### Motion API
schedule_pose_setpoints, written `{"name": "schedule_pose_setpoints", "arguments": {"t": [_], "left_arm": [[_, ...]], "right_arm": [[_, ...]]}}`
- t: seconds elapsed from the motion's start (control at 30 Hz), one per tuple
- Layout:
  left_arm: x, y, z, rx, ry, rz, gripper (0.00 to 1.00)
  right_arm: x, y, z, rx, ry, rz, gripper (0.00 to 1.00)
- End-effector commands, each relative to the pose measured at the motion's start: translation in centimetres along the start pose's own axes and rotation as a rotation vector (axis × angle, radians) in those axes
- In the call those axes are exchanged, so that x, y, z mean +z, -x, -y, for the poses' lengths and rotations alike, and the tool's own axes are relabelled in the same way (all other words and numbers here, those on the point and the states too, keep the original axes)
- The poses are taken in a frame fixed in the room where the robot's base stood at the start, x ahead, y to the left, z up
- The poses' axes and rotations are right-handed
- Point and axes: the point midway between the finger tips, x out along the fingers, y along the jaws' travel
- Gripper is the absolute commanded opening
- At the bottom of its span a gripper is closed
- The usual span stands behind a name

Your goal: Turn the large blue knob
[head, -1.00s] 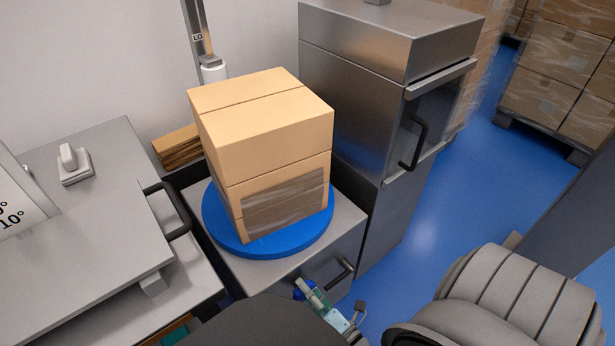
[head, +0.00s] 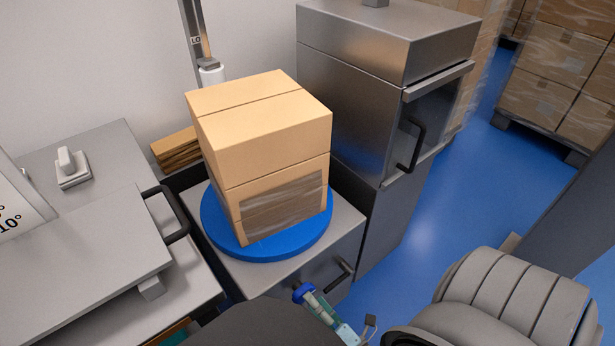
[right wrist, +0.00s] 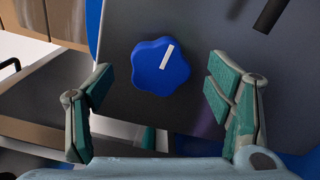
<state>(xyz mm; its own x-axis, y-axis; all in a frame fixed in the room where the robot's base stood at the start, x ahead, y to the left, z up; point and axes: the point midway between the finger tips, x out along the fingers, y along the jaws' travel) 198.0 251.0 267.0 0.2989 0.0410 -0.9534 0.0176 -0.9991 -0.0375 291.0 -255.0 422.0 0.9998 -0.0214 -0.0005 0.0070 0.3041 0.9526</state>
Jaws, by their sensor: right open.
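The large blue knob (right wrist: 154,76) is lobed and has a white pointer mark, which leans a little right of straight up. It sits on a grey metal front panel and also shows small in the head view (head: 303,292), low on the stand's front. My right gripper (right wrist: 160,90) is open, with one green-padded finger on each side of the knob in the right wrist view. The fingers are apart from the knob with gaps on both sides. In the head view the right gripper (head: 322,309) is partly hidden near the knob. My left gripper is not in view.
A cardboard box stack (head: 262,145) stands on a blue turntable (head: 262,247) above the panel. A black handle (head: 340,270) is right of the knob. A metal cabinet (head: 350,80) stands at the back right, and a grey bench (head: 80,240) at the left.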

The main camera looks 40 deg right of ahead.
Motion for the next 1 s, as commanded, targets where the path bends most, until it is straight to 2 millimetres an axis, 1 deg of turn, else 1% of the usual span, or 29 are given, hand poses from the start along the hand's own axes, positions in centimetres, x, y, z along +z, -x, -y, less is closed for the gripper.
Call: {"name": "schedule_pose_setpoints", "arguments": {"t": [0.03, 0.1, 0.2, 0.33, 0.47, 1.0], "left_arm": [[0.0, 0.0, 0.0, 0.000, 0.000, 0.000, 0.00], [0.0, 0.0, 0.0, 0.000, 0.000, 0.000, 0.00], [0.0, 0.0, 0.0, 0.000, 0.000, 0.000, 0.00], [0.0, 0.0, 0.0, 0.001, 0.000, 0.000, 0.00], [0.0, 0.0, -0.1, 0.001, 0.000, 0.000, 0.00], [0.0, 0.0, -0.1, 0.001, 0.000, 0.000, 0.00]], "right_arm": [[0.0, 1.5, 0.1, -0.004, 0.000, -0.001, 0.74], [0.0, 3.6, 0.1, -0.005, 0.000, -0.001, 0.74], [0.0, 6.0, 0.0, -0.003, 0.000, 0.000, 0.74], [0.0, 8.0, 0.0, -0.003, 0.000, 0.000, 0.74], [0.0, 8.4, 0.0, 0.000, 0.000, 0.001, 0.74], [0.0, 8.4, 0.0, 0.000, 0.000, 0.001, 0.74]]}}
